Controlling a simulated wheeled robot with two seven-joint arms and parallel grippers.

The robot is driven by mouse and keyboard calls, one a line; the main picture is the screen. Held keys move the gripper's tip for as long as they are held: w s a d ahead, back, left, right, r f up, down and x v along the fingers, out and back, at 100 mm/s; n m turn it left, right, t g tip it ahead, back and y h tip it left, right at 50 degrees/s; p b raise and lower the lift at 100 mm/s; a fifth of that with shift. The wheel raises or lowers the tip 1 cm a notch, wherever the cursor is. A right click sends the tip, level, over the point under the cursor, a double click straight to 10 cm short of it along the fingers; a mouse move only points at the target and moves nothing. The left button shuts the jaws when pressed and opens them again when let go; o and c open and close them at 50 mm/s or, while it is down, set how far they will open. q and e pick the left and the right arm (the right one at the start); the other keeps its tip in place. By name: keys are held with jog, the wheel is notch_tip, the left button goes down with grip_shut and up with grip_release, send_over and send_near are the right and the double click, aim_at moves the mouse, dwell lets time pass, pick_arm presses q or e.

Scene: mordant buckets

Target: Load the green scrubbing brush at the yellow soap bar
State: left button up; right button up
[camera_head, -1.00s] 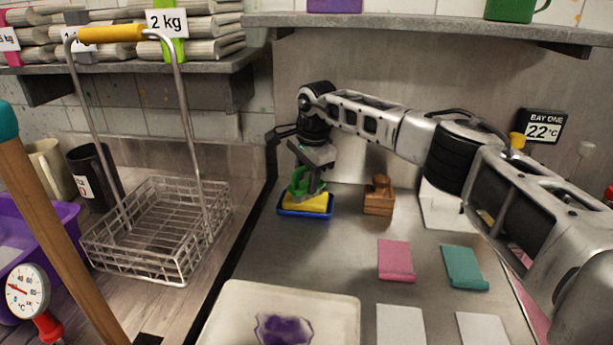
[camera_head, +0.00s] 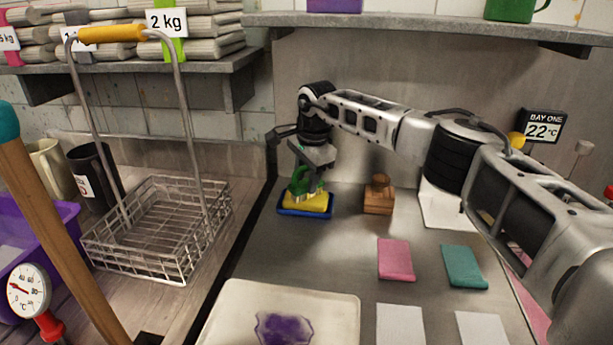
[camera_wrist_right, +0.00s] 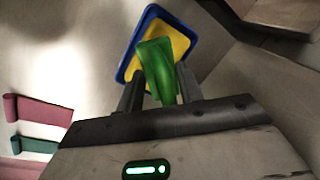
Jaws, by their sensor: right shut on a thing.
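The yellow soap bar (camera_head: 318,202) lies in a blue tray (camera_head: 291,212) at the back left of the metal counter. My right gripper (camera_head: 307,188) is shut on the green scrubbing brush (camera_head: 301,181) and holds it over the soap. In the right wrist view the brush (camera_wrist_right: 157,68) sits between the fingers (camera_wrist_right: 158,97), in front of the yellow soap (camera_wrist_right: 178,42) and the blue tray (camera_wrist_right: 151,13). The brush's underside is hidden, so I cannot tell whether it touches the soap. My left gripper is not in view.
A wooden block with a knob (camera_head: 379,197) stands just right of the tray. Pink (camera_head: 395,260) and teal (camera_head: 463,266) cloths lie further right. A wire basket (camera_head: 160,235) stands left, and a pale tray with a purple patch (camera_head: 235,310) is in front.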

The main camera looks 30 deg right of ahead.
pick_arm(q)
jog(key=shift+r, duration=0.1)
